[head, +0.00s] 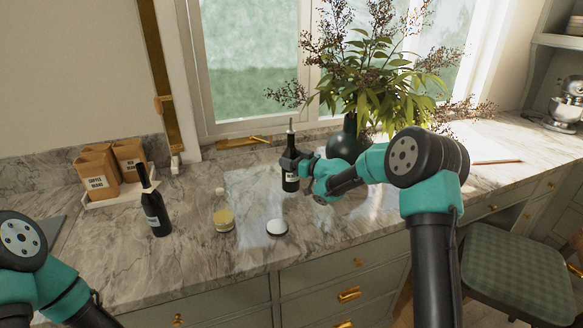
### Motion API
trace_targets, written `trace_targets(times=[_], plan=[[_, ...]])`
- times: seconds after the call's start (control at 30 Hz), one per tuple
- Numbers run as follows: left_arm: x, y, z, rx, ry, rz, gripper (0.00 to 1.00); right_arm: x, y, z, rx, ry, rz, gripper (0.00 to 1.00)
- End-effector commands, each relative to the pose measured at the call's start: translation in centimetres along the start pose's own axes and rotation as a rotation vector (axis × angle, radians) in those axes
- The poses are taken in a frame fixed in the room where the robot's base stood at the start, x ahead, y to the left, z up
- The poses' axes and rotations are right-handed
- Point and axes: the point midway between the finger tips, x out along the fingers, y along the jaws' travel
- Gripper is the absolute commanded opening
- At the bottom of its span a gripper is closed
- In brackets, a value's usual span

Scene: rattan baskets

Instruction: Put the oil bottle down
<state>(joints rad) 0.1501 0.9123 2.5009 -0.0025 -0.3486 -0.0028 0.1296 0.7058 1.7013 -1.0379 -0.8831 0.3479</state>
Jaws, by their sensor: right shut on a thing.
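The oil bottle (291,178) is dark, with a pale label and a metal pourer on top. It stands upright near the middle of the counter. My right gripper (290,163) comes from the right and is shut on it around its upper body. The fingers hide part of the bottle. I cannot tell whether its base touches the counter. Of my left arm only upper links show at the lower left; its gripper is out of view.
On the marble counter (190,262) stand another dark bottle (157,215), a glass jar of yellow contents (223,218) and a round white lid (277,227). Coffee boxes (98,170) sit on a tray at left. A plant in a dark vase (347,142) stands behind my right arm.

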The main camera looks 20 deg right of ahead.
Motion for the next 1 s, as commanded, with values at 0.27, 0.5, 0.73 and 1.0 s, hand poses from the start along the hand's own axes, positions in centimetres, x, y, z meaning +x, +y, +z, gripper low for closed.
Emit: trace_targets(times=[0.27, 0.5, 0.73, 1.0], plan=[[0.0, 0.0, 0.0, 0.0, 0.0, 0.0, 0.9, 0.0, 0.0, 2.9, 0.0, 0.001, 0.0, 0.22], [0.0, 0.0, 0.0, 0.0, 0.0, 0.0, 0.9, 0.0, 0.0, 3.0, -0.001, 0.002, 0.0, 0.22], [0.0, 0.0, 0.0, 0.0, 0.0, 0.0, 0.9, 0.0, 0.0, 3.5, 0.001, -0.001, 0.0, 0.72], [0.0, 0.0, 0.0, 0.0, 0.0, 0.0, 0.9, 0.0, 0.0, 3.5, 0.001, -0.001, 0.0, 0.96]])
